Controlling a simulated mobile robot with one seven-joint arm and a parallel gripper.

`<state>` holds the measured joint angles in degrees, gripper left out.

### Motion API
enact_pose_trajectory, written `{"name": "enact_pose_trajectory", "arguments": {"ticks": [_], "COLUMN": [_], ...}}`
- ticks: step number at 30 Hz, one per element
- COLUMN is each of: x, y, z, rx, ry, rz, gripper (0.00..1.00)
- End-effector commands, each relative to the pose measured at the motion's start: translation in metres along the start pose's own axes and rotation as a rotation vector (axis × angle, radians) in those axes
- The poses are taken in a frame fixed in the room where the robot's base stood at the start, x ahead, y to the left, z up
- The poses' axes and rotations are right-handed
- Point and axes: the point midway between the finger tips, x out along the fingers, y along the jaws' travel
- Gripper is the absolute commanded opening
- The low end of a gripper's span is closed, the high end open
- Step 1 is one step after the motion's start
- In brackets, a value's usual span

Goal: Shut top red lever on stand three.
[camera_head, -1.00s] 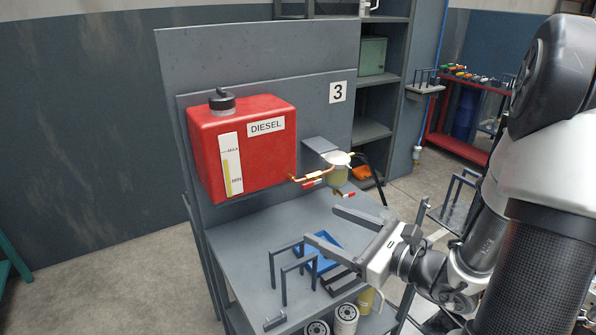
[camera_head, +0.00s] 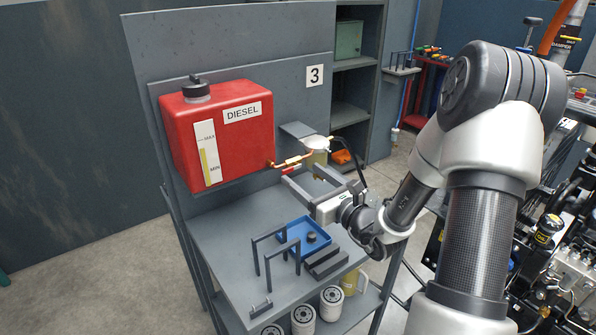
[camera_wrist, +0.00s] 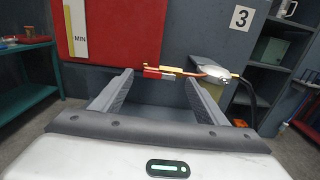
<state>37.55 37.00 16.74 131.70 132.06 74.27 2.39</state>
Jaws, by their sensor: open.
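Stand three (camera_head: 225,48) is a grey panel and table marked with a 3 sign (camera_head: 314,76). The top red lever (camera_head: 289,169) is on the copper pipe between the red diesel tank (camera_head: 225,140) and the filter bowl (camera_head: 316,150). In the wrist view the lever (camera_wrist: 158,74) lies roughly along the pipe, ahead of my gripper and between its fingertips in the picture. My gripper (camera_head: 303,177) is open and empty, just in front of and below the pipe.
The table below holds a blue tray (camera_head: 302,236), a grey rack (camera_head: 275,250) and a dark block. Filters (camera_head: 303,318) stand on the lower shelf. A black hose (camera_head: 362,165) hangs right of the bowl. An engine (camera_head: 560,235) stands at the right.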

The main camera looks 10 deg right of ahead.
Motion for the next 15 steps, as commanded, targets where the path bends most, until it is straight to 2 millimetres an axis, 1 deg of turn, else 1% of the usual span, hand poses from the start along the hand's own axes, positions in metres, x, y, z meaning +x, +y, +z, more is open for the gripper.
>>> {"name": "enact_pose_trajectory", "arguments": {"ticks": [1,3,6,10,15], "x": [0.009,0.019,0.029,0.035,0.036], "y": [0.001,0.001,0.001,0.001,0.000], "z": [0.000,0.000,0.000,0.000,0.000], "rx": [0.001,0.001,0.000,0.001,0.001], "ry": [0.000,-0.001,0.000,0.000,0.000], "rz": [0.002,0.002,0.001,0.001,0.000], "gripper": [0.67,0.67,0.67,0.67,0.67]}}
